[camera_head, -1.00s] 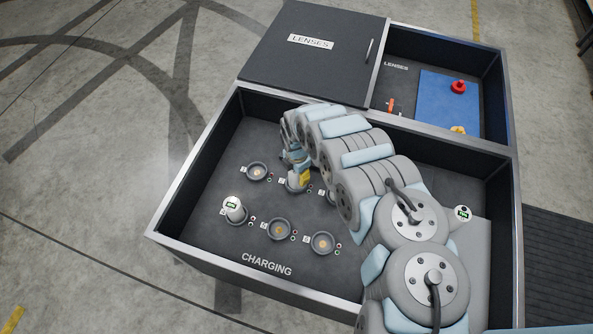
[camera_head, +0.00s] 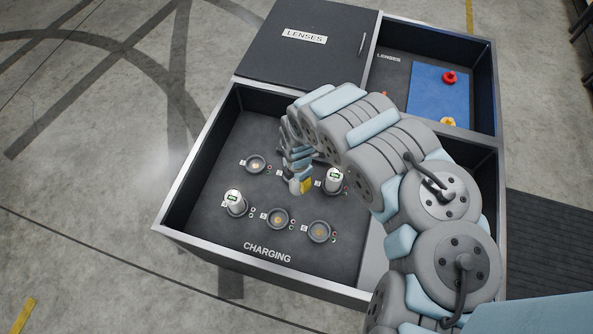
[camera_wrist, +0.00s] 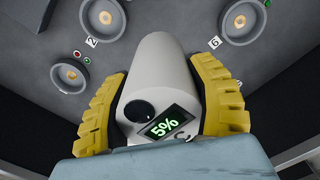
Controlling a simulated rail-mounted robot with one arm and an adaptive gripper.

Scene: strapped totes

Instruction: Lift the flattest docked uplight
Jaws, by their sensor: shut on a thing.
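My gripper (camera_wrist: 165,105) has its yellow fingers shut on both sides of a white cylindrical uplight (camera_wrist: 160,70), whose display reads 5%. In the head view my gripper (camera_head: 303,186) is over the middle of the charging tote (camera_head: 200,239); the held uplight is mostly hidden there, and I cannot tell whether its base touches a dock. A second uplight (camera_head: 236,202) stands upright in the left dock. A third uplight (camera_head: 333,180) stands just right of my gripper. Both have green displays too small to read.
Empty docks are at the back left (camera_head: 256,163), front middle (camera_head: 278,218) and front right (camera_head: 319,231). A shut LENSES lid (camera_head: 305,50) is behind. An open lens bin holds a blue mat (camera_head: 425,95) with a red piece (camera_head: 449,77) and a yellow piece (camera_head: 447,122).

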